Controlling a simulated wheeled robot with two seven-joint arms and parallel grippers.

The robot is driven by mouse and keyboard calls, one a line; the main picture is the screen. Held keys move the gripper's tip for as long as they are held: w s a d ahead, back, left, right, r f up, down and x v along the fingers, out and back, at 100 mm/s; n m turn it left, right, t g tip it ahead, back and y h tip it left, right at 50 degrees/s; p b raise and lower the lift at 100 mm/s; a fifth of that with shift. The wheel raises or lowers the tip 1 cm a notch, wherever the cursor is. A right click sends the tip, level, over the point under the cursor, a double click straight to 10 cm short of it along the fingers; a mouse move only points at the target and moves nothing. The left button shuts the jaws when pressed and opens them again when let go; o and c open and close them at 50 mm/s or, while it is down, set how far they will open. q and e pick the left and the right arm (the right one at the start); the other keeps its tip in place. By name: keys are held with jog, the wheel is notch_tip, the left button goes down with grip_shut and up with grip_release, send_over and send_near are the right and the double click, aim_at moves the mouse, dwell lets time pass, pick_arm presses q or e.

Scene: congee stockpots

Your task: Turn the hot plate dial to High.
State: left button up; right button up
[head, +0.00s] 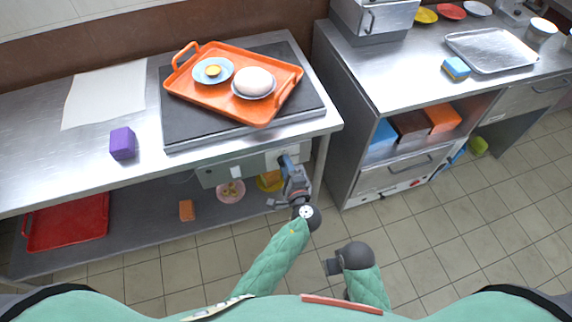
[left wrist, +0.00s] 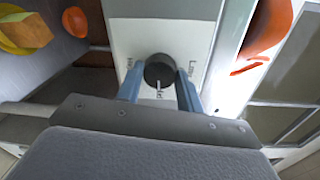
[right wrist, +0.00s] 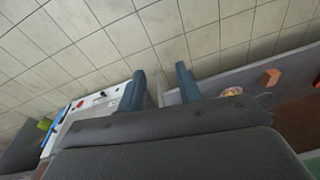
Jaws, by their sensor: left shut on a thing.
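The hot plate (head: 180,125) is a dark slab on the steel table. Its pale control box (head: 215,177) hangs below the table's front edge. The round dark dial (left wrist: 159,70) sits on a white panel (left wrist: 205,28) in the left wrist view. My left gripper (left wrist: 160,82) has one blue finger on each side of the dial and is shut on it. In the head view my left gripper (head: 283,162) hides the dial. My right gripper (right wrist: 160,85) is empty, its fingers apart.
An orange tray (head: 205,100) with two dishes lies on the hot plate. A purple block (head: 122,143) and a white sheet (head: 104,95) are to its left. Below are a red tray (head: 68,222) and plates (head: 231,191). A steel cabinet (head: 365,180) stands to the right.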

pick_arm(q)
jog(key=shift+d+f+m+y+p, duration=0.1)
jog(key=shift+m+y+p, duration=0.25)
jog(key=shift+m+p, duration=3.1)
jog(key=shift+d+f+m+y+p, duration=0.1)
jog(key=shift+m+y+p, duration=0.25)
jog(key=shift+m+p, duration=3.05)
pick_arm(e)
jog(key=s+d+f+b, duration=0.1)
jog(key=s+d+f, duration=0.1)
jog(key=f, duration=0.8)
jog(key=s+d+f+b, duration=0.1)
jog(key=s+d+f, duration=0.1)
jog(key=f, duration=0.8)
jog(key=s+d+f+b, duration=0.1)
jog(key=s+d+f, duration=0.1)
jog(key=f, duration=0.8)
jog(key=shift+s+d+t+h+b, duration=0.15)
jog(key=shift+s+t+h+b, duration=0.15)
jog(key=shift+s+t+h, duration=0.15)
pick_arm(q)
jog(key=m, duration=0.3)
jog(key=shift+m, duration=0.35)
jog(key=o, duration=1)
pick_arm(e)
jog(key=shift+d, duration=0.1)
